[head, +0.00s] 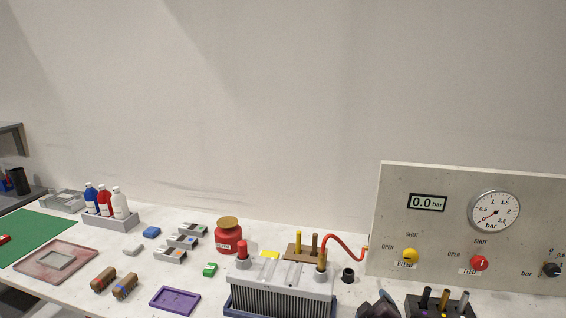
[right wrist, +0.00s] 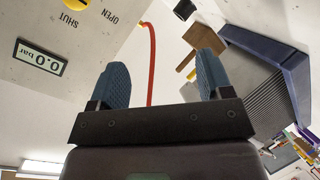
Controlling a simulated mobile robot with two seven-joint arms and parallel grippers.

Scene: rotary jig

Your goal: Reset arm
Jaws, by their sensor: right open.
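My right gripper (head: 378,304) shows as a dark shape at the bottom edge of the head view, between the finned block (head: 282,297) and the dark rack (head: 440,306). In the right wrist view the same gripper (right wrist: 162,78) has its two blue ridged fingers wide apart. Nothing is held between them; a red hose (right wrist: 152,62) shows in the background behind the gap. My left gripper is in neither view.
A control panel (head: 400,210) with a gauge (head: 494,212), a display reading 0.0 bar, and yellow and red knobs stands at right. A red jar (head: 228,238), a bottle rack (head: 110,220), a purple tray (head: 175,301) and small blocks occupy the table. The wall behind is bare.

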